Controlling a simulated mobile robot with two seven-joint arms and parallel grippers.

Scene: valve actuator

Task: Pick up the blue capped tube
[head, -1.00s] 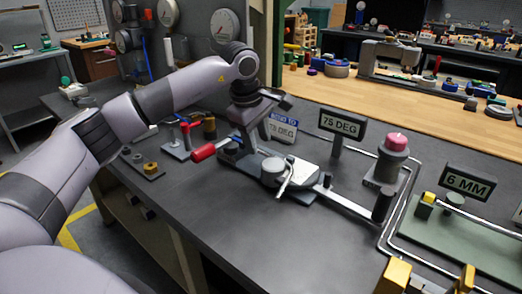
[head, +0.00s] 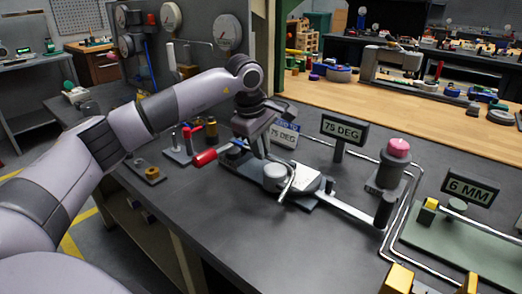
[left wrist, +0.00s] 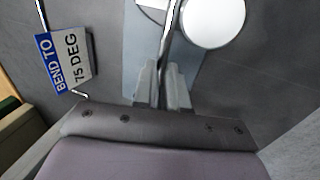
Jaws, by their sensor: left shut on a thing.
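My left gripper (head: 266,153) reaches down over the bending tool (head: 350,208) on the bench. In the left wrist view its fingers (left wrist: 163,90) are closed on a thin shiny metal tube (left wrist: 167,45), which runs up past a round white disc. The tube also shows in the head view (head: 288,183), slanting beside the tool's round hub. No blue cap shows clearly on it; the part between and behind the fingers is hidden. A small blue piece (head: 240,143) shows left of the gripper, near the red handle (head: 204,158). I cannot tell whether it belongs to the tube.
A "BEND TO 75 DEG" sign (left wrist: 65,60) stands close to the gripper. A "75 DEG" display (head: 343,131), a pink-topped post (head: 397,150) and a "6 MM" display (head: 469,189) stand to the right. A small stand (head: 183,150) is at left.

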